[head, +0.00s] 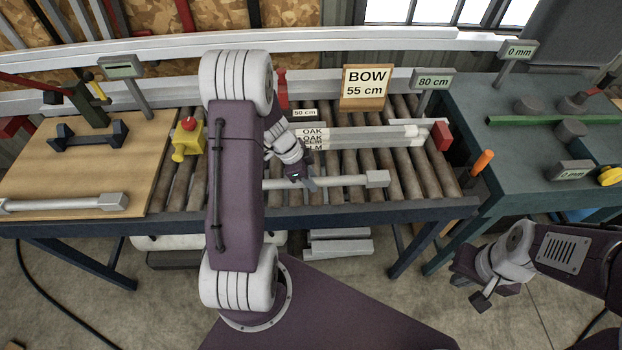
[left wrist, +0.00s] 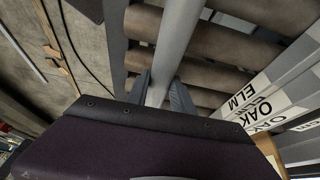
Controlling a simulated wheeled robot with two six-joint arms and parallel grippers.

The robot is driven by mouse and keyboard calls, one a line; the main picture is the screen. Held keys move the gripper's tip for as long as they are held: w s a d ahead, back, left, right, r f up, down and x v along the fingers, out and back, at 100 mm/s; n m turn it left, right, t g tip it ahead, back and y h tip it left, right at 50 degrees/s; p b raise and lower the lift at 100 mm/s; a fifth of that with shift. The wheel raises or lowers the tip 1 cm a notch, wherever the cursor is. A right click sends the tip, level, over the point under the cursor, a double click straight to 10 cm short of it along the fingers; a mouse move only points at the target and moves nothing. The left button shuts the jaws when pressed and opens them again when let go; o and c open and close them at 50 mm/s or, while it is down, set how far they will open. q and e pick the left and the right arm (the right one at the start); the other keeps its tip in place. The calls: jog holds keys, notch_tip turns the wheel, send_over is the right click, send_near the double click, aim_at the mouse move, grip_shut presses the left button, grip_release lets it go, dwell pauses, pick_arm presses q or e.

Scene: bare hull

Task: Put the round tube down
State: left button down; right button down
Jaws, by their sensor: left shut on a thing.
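The round tube (head: 340,181) is a grey bar with a blocky light end at the right. It lies crosswise over the front part of the roller table (head: 430,190), and I cannot tell whether it touches the rollers. My left gripper (head: 304,183) is shut on the tube, and my arm hides its left part. In the left wrist view the tube (left wrist: 178,40) runs between the two fingers (left wrist: 160,92), with brown rollers below. My right gripper (head: 490,298) hangs away from the tables at the lower right; its finger opening is unclear.
Boards labelled OAK and ELM (head: 370,133) lie behind the tube, under a BOW 55 cm sign (head: 366,88). A yellow clamp with a red knob (head: 187,140) stands left. A red stop (head: 441,137) and orange handle (head: 482,161) are right. Another grey bar (head: 70,203) lies on the wooden bench.

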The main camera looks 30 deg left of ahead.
pick_arm(q)
jog(key=shift+f, duration=0.25)
jog(key=c, duration=1.1)
grip_release()
jog(key=shift+r, duration=0.2)
jog(key=shift+r+p, duration=0.4)
jog(key=shift+p, duration=0.15)
jog(key=v, duration=1.1)
jog(key=s+d+f+n+g+y, duration=0.1)
jog(key=s+d+f+n+y, duration=0.1)
jog(key=s+d+n, duration=0.8)
jog(key=shift+s+d+n+y, duration=0.25)
jog(key=shift+d+n+y, duration=0.35)
jog(key=shift+n+y, duration=0.3)
